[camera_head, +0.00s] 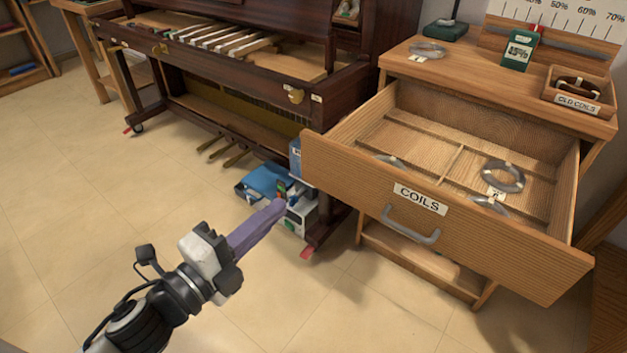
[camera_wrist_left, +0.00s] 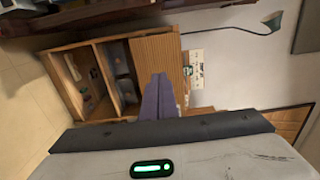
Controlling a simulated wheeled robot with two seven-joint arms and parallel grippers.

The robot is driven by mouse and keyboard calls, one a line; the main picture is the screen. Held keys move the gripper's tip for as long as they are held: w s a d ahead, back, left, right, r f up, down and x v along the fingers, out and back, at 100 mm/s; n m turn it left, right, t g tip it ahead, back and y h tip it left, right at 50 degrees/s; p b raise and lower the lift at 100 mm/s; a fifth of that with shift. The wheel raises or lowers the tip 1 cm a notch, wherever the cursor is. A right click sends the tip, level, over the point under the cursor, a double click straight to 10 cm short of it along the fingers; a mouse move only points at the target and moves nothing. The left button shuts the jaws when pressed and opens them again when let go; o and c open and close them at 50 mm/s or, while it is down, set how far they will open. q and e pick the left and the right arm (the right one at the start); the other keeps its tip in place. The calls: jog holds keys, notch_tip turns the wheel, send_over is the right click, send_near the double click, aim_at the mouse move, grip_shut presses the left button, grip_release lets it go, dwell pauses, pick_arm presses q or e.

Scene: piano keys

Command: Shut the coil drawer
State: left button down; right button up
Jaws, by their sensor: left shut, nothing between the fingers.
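The coil drawer (camera_head: 340,165) is pulled well out of the wooden cabinet in the head view. Its front carries a COILS label (camera_head: 420,199) and a grey handle (camera_head: 411,226). Several wire coils (camera_head: 503,177) lie inside its compartments. My left gripper (camera_head: 280,206), with purple fingers, is in front of the piano, to the left of the drawer and apart from it. Its fingers are shut with nothing between them; they also show in the left wrist view (camera_wrist_left: 158,97). My right gripper is not in view.
The upright piano (camera_head: 230,70) stands behind at left. The floor in front of the drawer is clear.

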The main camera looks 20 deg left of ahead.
aim_at(325, 167)
pick_arm(q)
jog(key=b+x, duration=0.1)
jog(key=x, duration=1)
jog(key=shift+w+d+f, duration=0.1)
jog(key=shift+w, duration=0.25)
